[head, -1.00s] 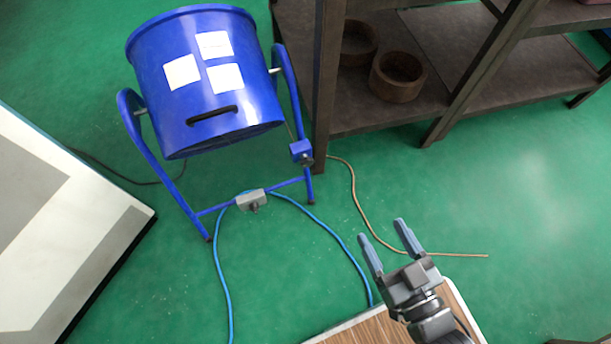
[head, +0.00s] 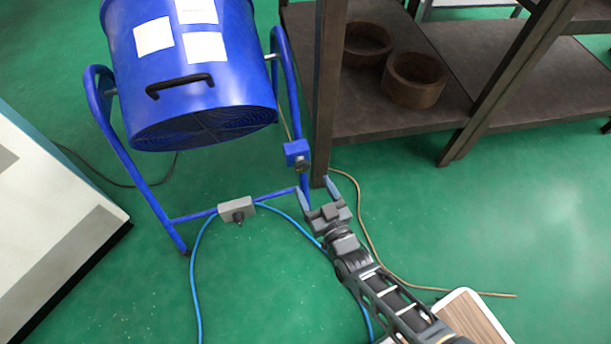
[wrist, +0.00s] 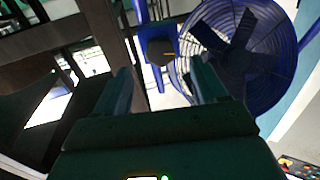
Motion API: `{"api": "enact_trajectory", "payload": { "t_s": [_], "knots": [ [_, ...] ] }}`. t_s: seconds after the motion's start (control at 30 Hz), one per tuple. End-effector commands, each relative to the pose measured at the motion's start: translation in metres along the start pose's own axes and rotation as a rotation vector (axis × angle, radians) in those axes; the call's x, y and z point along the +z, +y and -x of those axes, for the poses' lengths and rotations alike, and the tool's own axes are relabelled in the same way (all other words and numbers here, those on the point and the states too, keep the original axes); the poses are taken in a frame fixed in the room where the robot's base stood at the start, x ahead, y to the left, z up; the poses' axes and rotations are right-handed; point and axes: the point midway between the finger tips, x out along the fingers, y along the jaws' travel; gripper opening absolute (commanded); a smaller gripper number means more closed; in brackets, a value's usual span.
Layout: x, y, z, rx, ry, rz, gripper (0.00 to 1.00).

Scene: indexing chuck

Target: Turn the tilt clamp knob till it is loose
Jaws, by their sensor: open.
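The tilt clamp knob (head: 301,164) is a small dark knob on a blue block (head: 296,149) on the right leg of the blue drum fan's stand. In the wrist view the dark knob (wrist: 160,50) shows an orange mark and appears beyond the fingertips, between them. My gripper (head: 314,187) is open and empty, just below the knob in the head view. Its two fingers also show in the wrist view (wrist: 161,75). A gap seems to lie between the fingers and the knob; the head view does not show how wide.
The blue drum fan (head: 190,80) hangs in its tubular stand (head: 135,150). A grey box (head: 237,209) with a dark knob sits on the lower crossbar. A dark shelf (head: 400,110) stands close right. Blue and tan cables lie on the green floor.

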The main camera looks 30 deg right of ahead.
Motion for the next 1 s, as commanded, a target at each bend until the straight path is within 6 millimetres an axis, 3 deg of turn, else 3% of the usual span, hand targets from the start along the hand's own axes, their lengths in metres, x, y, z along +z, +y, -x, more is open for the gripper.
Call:
{"api": "enact_trajectory", "payload": {
  "t_s": [0.3,0.7,1.0],
  "knots": [
    [0.002,0.0,-0.045,-0.001,-0.001,-0.001,0.71],
    [0.0,0.0,-0.054,-0.001,-0.001,0.0,0.71],
    [0.0,0.0,-0.054,-0.001,-0.002,0.0,0.45]
  ]
}}
